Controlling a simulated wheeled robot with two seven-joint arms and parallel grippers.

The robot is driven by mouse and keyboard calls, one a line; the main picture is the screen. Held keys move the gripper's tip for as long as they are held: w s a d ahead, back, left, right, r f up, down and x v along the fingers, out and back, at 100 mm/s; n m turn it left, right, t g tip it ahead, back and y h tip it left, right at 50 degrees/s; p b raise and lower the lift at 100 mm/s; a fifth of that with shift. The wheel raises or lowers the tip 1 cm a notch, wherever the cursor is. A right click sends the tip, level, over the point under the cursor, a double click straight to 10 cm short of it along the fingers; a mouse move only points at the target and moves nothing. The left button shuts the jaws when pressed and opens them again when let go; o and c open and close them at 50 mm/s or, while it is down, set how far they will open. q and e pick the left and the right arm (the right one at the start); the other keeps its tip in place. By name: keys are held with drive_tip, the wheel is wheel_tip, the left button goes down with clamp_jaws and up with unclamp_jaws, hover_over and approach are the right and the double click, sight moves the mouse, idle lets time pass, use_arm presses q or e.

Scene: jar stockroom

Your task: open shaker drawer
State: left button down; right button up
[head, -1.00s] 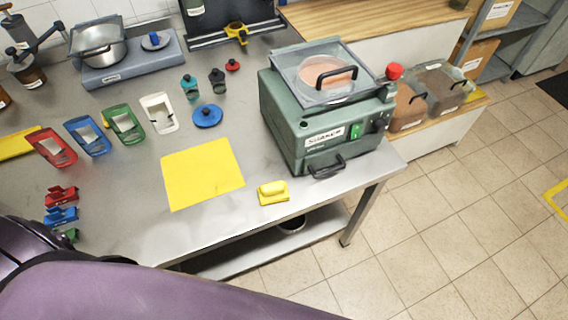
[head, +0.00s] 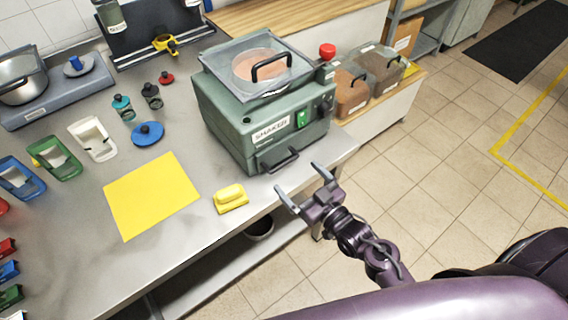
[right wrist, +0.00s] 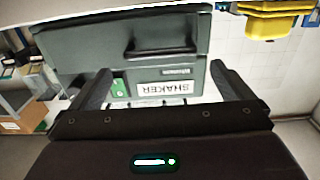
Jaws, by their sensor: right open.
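The green shaker (head: 225,125) stands on the steel bench with a clear lidded top and a "SHAKER" label. Its drawer, low on the front, looks shut and has a dark bar handle (head: 281,162). My right gripper (head: 299,179) is open and empty, in front of the drawer and apart from the handle. In the right wrist view the shaker front (right wrist: 70,45) appears upside down. The handle (right wrist: 160,50) shows there beyond the spread fingers of the gripper (right wrist: 160,69). My left gripper is not in view.
A yellow sheet (head: 150,195) lies farther left. Clear bins (head: 350,92) stand right of the shaker. The floor beyond the bench edge is free.

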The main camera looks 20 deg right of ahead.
sight(284, 162)
drive_tip(key=p+x, duration=0.1)
drive_tip(key=x, duration=0.4)
drive_tip(key=shift+w+a, duration=0.1)
drive_tip(key=shift+w, duration=0.15)
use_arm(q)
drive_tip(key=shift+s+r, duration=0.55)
use_arm(e)
drive_tip(key=shift+w+a, duration=0.25)
drive_tip(key=shift+w, duration=0.45)
